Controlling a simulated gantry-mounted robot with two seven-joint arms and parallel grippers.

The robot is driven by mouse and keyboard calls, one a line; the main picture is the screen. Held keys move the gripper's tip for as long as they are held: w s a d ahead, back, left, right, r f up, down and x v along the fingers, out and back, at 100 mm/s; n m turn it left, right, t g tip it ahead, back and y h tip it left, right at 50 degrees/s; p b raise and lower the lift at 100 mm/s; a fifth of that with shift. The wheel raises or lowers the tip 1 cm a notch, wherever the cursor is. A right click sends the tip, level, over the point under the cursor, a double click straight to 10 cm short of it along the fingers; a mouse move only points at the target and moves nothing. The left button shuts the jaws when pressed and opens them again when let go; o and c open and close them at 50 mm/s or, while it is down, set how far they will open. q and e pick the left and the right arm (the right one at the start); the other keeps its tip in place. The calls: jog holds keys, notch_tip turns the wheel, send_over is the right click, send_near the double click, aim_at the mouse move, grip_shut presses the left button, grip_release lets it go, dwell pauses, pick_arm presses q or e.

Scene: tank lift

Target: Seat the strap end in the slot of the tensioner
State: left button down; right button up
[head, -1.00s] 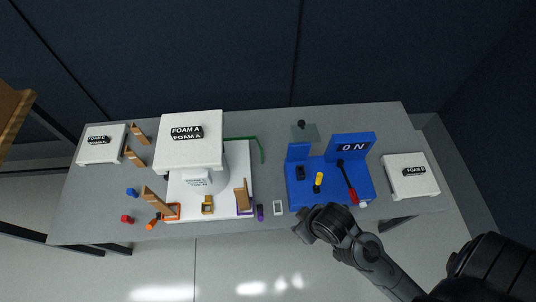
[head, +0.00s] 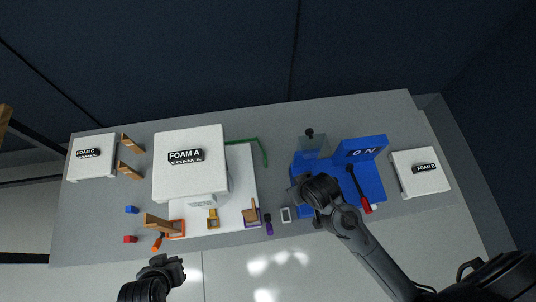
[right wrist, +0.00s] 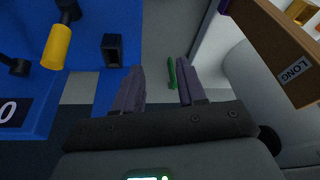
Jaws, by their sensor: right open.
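A thin green strip (head: 263,152), perhaps the strap, lies bent on the table beside the white base; part of it shows between my fingers in the right wrist view (right wrist: 171,73). I cannot tell for certain which part is the tensioner. A small black block with a dark opening (right wrist: 112,50) stands on the blue fixture (head: 373,187). My right gripper (head: 299,188) is over the fixture's left front part; in the right wrist view it (right wrist: 158,88) is open and empty. My left gripper (head: 175,268) is off the table's front edge; its jaws are unclear.
The FOAM A block (head: 190,165) stands on the white base (head: 240,180). A brown wedge marked LONG (right wrist: 275,50) is at right in the wrist view. FOAM C (head: 92,157) and FOAM B (head: 420,172) sit at the ends.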

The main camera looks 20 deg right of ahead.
jog(key=w+a+f, duration=0.2)
jog(key=w, duration=0.1)
jog(key=m+h+p, duration=0.2)
jog(key=m, duration=0.1)
send_near(265, 158)
notch_tip(265, 158, down, 3)
jog(key=shift+m+t, duration=0.3)
jog(key=x, duration=0.2)
jog(key=b+x, duration=0.1)
jog(key=x, duration=0.1)
jog(key=shift+w+d+f, duration=0.15)
jog(key=shift+w+d, duration=0.1)
jog(key=shift+w, duration=0.05)
jog(key=shift+x, duration=0.85)
jog(key=x, duration=0.1)
jog(key=b+x, duration=0.1)
jog(key=x, duration=0.1)
jog(key=b+x, duration=0.1)
jog(key=shift+s+f, duration=0.2)
jog(key=shift+f, duration=0.1)
jog(key=shift+w+f, duration=0.2)
jog(key=shift+f, duration=0.1)
pick_arm(q)
jog(key=shift+s+a+f, duration=0.1)
jog(key=shift+s+f, duration=0.1)
jog(key=shift+f, duration=0.35)
